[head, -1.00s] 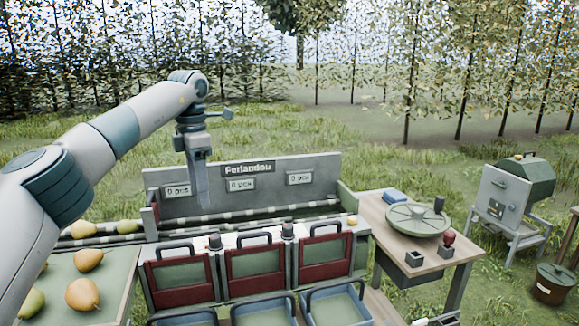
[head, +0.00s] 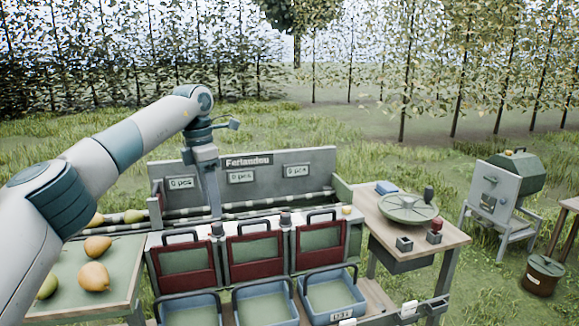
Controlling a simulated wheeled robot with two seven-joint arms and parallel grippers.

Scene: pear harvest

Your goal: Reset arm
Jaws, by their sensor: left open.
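My left arm comes in from the left and reaches over the pear sorting stand. My left gripper (head: 213,192) points down in front of the stand's back panel (head: 250,178), above the leftmost red-framed gate (head: 184,282). It is open, though its fingers show nearly edge-on, and nothing shows between them. My right gripper is not in the picture.
Several pears (head: 94,277) lie on the green-topped table (head: 120,255) at the left. Blue crates (head: 335,313) stand below the gates. A wooden table (head: 440,243) at the right holds a round disc (head: 408,208). A green-lidded machine (head: 500,190) stands farther right on grass.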

